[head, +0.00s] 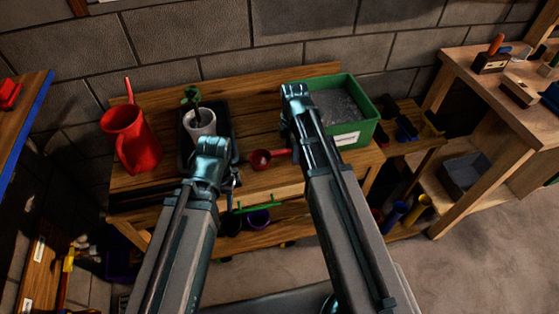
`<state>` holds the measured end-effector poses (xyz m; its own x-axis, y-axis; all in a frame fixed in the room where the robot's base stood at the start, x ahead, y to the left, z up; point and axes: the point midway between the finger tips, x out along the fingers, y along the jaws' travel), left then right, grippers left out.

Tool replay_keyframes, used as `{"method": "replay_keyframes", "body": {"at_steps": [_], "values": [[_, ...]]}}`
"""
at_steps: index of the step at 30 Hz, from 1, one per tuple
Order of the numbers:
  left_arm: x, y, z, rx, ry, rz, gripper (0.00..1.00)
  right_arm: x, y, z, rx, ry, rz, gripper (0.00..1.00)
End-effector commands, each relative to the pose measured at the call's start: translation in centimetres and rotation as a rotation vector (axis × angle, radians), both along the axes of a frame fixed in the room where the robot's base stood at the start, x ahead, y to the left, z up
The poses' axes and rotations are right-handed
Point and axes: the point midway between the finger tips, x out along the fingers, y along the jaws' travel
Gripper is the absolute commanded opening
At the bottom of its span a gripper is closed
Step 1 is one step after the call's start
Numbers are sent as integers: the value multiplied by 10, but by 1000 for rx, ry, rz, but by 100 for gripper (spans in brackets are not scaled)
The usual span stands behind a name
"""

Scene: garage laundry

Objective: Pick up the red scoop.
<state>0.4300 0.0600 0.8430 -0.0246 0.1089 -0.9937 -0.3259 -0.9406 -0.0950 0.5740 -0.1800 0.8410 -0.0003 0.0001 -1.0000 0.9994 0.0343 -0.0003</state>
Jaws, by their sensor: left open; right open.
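The red scoop (262,160) lies on the wooden bench (262,105) in the head view, between my two arms. Its round bowl is at the left and its handle points right, toward my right arm, which hides what lies beyond. My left gripper (211,145) is over the bench, left of the scoop and in front of the white pot. My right gripper (295,90) is farther back, above and right of the scoop, at the left edge of the green bin. Both grippers are open, and neither touches the scoop as far as I can see.
A red watering can (131,139) stands at the bench's left. A white pot (201,122) with a seedling stands in a dark tray. A green bin (365,131) with dark soil stands at the right. Small dark bins (407,129) sit farther right. Bare bench shows around the scoop.

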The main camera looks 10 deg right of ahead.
Motion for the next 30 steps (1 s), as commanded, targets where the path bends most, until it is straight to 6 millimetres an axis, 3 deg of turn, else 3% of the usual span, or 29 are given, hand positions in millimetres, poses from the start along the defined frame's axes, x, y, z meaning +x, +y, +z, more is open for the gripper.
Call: {"method": "replay_keyframes", "body": {"at_steps": [6,17,30], "values": [[0,0,0,0,0,0,50,0,0,0,0,0,0,62],[0,0,0,0,0,0,50,0,0,0,0,0,0,0],[0,0,5,0,0,0,50,0,2,5,0,0,0,0]]}}
